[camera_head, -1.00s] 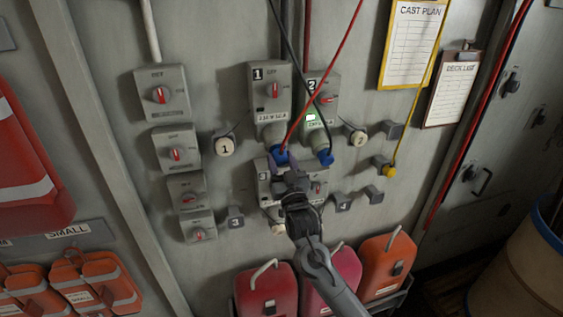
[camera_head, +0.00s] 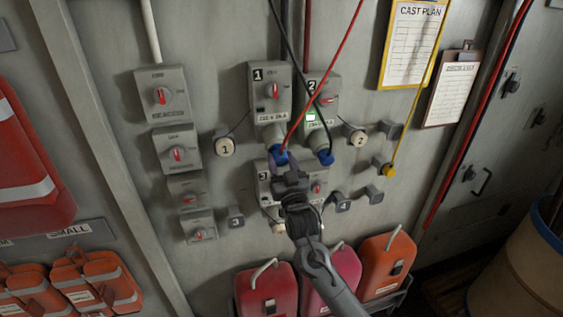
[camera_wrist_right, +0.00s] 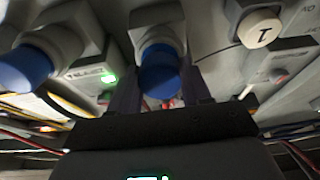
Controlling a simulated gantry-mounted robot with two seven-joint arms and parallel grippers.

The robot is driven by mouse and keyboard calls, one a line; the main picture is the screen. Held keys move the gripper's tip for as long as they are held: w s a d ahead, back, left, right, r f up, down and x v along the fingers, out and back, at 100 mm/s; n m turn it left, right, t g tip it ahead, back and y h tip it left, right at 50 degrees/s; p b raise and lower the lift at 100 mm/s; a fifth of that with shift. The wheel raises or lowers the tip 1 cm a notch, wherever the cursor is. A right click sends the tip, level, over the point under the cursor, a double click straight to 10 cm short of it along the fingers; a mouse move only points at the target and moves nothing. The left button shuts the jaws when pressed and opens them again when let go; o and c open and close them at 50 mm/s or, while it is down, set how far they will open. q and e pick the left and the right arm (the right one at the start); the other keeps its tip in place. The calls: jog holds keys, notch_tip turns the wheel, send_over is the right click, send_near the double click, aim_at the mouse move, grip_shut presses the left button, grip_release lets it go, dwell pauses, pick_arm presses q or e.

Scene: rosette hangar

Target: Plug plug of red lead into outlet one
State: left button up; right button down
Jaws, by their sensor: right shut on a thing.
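Outlet one (camera_head: 270,97) is a grey box marked 1 on the wall, with a downward-angled socket (camera_head: 272,134). The blue plug of the red lead (camera_head: 280,157) is at that socket's mouth, in line with it; in the right wrist view the blue plug (camera_wrist_right: 160,76) meets the grey socket with no clear gap. How deep it sits I cannot tell. The red lead (camera_head: 322,83) runs up to the right. My right gripper (camera_head: 283,168) is shut on the plug from below, a finger on each side. My left gripper is not in view.
Outlet two (camera_head: 321,97), with a lit green lamp, holds the blue plug of the black lead (camera_head: 324,156) close on the right. Box three (camera_head: 264,187) is behind my gripper. Round caps one (camera_head: 225,147) and two (camera_head: 357,137) flank the outlets. Red canisters (camera_head: 267,291) stand below.

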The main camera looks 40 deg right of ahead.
jog(key=shift+w+d+r, duration=0.2)
jog(key=shift+w+d, duration=0.05)
jog(key=shift+w, duration=0.3)
jog(key=shift+c, duration=2.1)
grip_release()
